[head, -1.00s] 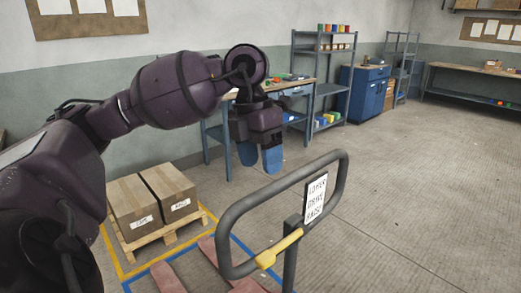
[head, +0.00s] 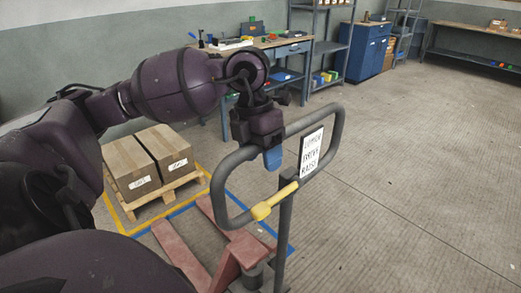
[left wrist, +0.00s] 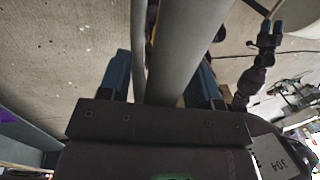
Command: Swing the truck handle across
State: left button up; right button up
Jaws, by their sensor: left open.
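The pallet truck's handle is a grey tube loop (head: 336,125) on an upright post (head: 284,235), with a yellow lever (head: 275,200) across its lower part. My left gripper (head: 272,160) is at the loop's upper bar, blue fingertips pointing down. In the left wrist view, the left gripper (left wrist: 163,78) is open, with a grey tube (left wrist: 182,50) running between its two blue fingers; I cannot tell whether they touch it.
The truck's red forks (head: 183,255) lie low, beside floor tape. Two cardboard boxes (head: 133,165) sit on a wooden pallet (head: 168,197) at the left. A workbench (head: 262,45) and a blue cabinet (head: 362,52) stand at the back. The floor to the right is clear.

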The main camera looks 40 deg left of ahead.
pick_arm(q)
grip_shut()
dwell(1.3)
